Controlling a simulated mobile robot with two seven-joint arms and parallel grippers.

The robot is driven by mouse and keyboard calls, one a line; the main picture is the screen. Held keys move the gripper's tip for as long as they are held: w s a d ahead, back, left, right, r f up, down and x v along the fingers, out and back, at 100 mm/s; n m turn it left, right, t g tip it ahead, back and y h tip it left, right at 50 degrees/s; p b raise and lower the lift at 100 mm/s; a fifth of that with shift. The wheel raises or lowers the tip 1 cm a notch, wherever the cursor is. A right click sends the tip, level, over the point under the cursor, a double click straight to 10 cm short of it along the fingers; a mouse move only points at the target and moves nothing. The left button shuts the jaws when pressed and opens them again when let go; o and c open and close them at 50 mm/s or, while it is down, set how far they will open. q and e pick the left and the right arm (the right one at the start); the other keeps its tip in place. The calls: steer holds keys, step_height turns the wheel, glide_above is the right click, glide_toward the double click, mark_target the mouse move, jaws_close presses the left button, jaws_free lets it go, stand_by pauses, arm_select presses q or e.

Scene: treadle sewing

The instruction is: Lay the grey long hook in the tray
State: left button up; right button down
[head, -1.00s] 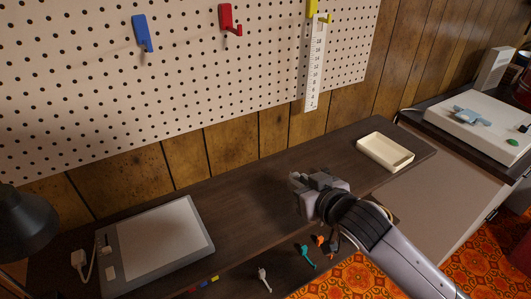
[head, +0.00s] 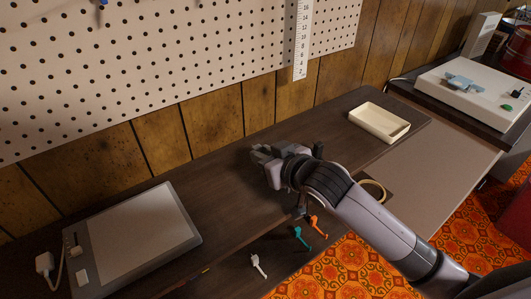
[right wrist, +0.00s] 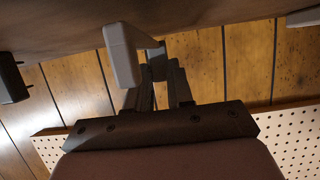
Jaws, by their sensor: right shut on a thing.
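The cream tray (head: 398,133) lies open and empty towards the right end of the dark brown bench. My right gripper (head: 260,153) is over the middle of the bench, to the left of the tray and apart from it. It is shut on a grey piece, which I take for the grey long hook; it is hard to make out in the head view. In the right wrist view the grey hook (right wrist: 122,58) shows as a blocky grey shape at the fingers (right wrist: 160,85). My left gripper is not in view.
A grey tablet-like panel (head: 140,235) lies at the left of the bench. White (head: 258,265), teal (head: 301,237) and orange (head: 318,226) hooks are near the front edge. A pegboard (head: 150,70) is on the wall behind. The bench between gripper and tray is clear.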

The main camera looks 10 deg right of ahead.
steer(key=shift+f, duration=0.5)
steer(key=shift+r, duration=0.1)
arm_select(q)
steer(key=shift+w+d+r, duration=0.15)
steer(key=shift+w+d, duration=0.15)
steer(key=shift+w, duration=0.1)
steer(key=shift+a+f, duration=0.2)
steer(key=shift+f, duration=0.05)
arm_select(e)
steer(key=shift+f, duration=0.4)
steer(key=c, duration=0.9)
jaws_free()
